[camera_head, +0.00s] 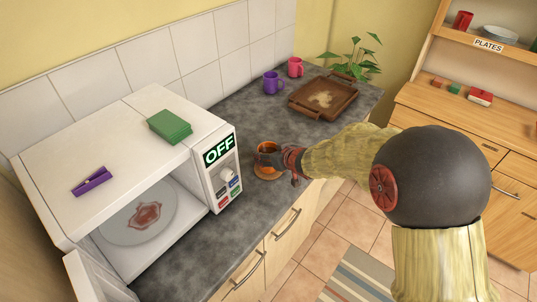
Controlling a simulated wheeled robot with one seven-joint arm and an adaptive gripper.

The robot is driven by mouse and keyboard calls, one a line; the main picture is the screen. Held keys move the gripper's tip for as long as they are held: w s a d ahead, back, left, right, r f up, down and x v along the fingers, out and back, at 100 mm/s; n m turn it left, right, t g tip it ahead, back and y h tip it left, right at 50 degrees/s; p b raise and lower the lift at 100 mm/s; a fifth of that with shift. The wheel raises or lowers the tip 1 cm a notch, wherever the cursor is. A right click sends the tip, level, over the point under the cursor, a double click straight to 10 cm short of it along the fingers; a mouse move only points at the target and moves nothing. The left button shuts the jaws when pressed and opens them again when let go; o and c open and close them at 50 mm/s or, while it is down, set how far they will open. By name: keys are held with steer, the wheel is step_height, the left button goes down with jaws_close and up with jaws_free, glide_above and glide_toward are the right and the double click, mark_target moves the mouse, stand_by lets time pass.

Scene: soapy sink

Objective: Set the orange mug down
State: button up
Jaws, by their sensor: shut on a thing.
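The orange mug (267,147) is at the counter's front part, just right of the microwave. My gripper (279,158) reaches in from the right and is shut on the mug, hiding part of its right side. The mug looks upright, with a dark inside. An orange saucer (266,175) lies on the counter directly below the mug. I cannot tell from this view whether the mug touches the saucer or is held slightly above it.
The open microwave (190,165) stands close on the left, with a green stack (169,126) and a purple clip (92,182) on top. Behind are a purple mug (272,84), a pink mug (295,67) and a brown tray (301,101). Grey counter (245,118) between is clear.

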steer(key=o, duration=1.7)
steer(key=shift+f, duration=0.15)
steer(key=shift+o, duration=0.3)
